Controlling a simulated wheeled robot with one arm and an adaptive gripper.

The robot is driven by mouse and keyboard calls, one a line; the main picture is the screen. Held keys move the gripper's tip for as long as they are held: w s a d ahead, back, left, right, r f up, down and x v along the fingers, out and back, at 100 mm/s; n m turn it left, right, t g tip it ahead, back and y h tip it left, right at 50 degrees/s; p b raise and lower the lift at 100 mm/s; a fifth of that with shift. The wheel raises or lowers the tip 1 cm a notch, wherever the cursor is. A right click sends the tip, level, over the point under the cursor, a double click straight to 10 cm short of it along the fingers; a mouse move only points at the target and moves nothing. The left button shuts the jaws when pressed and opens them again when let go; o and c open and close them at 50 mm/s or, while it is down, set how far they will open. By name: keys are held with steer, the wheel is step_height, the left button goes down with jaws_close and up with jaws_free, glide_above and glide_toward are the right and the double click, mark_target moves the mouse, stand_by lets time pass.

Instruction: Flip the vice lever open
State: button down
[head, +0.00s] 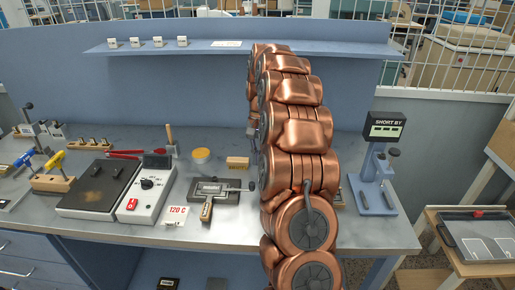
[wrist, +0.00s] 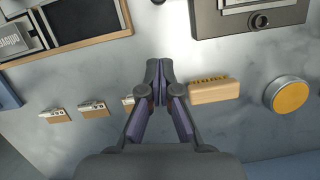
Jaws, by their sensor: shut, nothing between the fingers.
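The vice (head: 208,188) is a low grey block on the bench, left of my arm in the head view. Its lever (head: 238,188) is a thin rod pointing right, with a dark knob at its end. A wooden-handled tool (head: 206,211) is at its front. In the wrist view part of the vice (wrist: 235,22) shows at the top right, cut off by the edge. My gripper (wrist: 161,72) is shut and empty, its fingertips together over the bench beside the brush. In the head view my arm hides the gripper.
Near the fingertips are a wooden brush (wrist: 215,91), a yellow tin (wrist: 290,96) and small type pieces (wrist: 93,110). A hot plate (head: 98,190), control box (head: 148,188) and short stand (head: 375,180) flank the vice and arm.

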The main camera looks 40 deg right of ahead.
steer(key=p+x, duration=0.1)
steer(key=x, duration=0.1)
steer(key=shift+s+a+f, duration=0.1)
steer(key=shift+s+f, duration=0.05)
steer(key=shift+f, duration=0.25)
steer(key=shift+s+a+p, duration=0.55)
steer(key=shift+s+a, duration=0.4)
steer(key=shift+a, duration=0.2)
steer(key=shift+s+a+f, duration=0.1)
steer(key=shift+s+a, duration=0.2)
steer(key=shift+a, duration=0.05)
